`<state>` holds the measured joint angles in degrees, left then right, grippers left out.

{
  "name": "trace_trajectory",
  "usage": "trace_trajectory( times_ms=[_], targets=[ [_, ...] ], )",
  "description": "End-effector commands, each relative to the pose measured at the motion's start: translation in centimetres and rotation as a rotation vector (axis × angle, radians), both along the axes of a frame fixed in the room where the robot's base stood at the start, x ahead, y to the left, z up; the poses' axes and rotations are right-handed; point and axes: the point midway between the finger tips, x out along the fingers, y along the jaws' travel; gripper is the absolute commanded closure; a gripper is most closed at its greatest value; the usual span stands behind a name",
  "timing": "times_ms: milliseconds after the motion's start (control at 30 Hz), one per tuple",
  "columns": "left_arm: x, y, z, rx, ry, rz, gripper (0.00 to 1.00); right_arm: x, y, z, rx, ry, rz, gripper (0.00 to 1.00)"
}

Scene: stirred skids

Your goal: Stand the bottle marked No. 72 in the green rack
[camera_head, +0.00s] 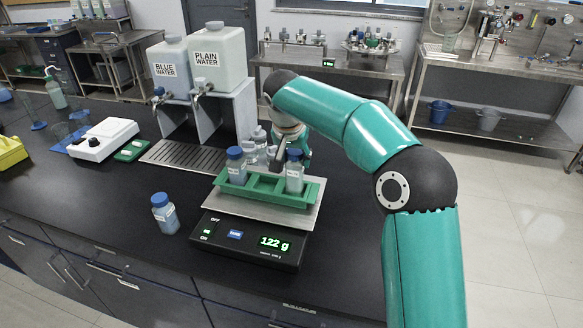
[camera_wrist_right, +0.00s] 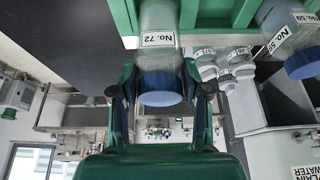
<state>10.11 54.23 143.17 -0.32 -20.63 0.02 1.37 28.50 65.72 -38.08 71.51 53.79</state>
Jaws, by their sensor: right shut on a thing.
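The bottle marked No. 72 (camera_wrist_right: 158,40) has a blue cap and a white label in the right wrist view. It is also in the head view (camera_head: 294,179), upright at the right end of the green rack (camera_head: 265,188), its base hidden by the rack's front wall. I cannot tell whether it rests on the rack's floor. My right gripper (camera_head: 291,156) reaches it from behind. Its two fingers (camera_wrist_right: 160,92) are shut on the bottle near the cap. A second blue-capped bottle (camera_head: 236,169) stands in the rack's left part. My left gripper is not in view.
Several clear vessels (camera_head: 259,138) stand behind the rack. Two water containers (camera_head: 220,55) and a drip grate (camera_head: 185,155) lie behind left.

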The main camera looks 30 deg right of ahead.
Motion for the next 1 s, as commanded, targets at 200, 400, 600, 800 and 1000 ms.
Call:
trace_trajectory(
  times_ms=[200,400,600,800,1000],
  targets=[
    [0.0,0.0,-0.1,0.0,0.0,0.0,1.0,-0.1,0.0,-2.3,0.0,0.001,0.0,1.0],
    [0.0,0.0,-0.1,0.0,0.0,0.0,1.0,0.0,0.0,-2.3,0.0,0.0,-0.001,1.0],
    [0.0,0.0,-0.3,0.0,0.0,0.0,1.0,0.0,0.0,-2.6,0.0,0.001,0.0,0.46],
    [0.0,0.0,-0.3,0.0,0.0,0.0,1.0,0.0,0.0,-2.6,0.001,0.002,0.001,0.29],
    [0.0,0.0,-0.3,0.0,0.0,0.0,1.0,0.0,0.0,-2.5,0.0,0.002,0.001,0.29]
  ],
)
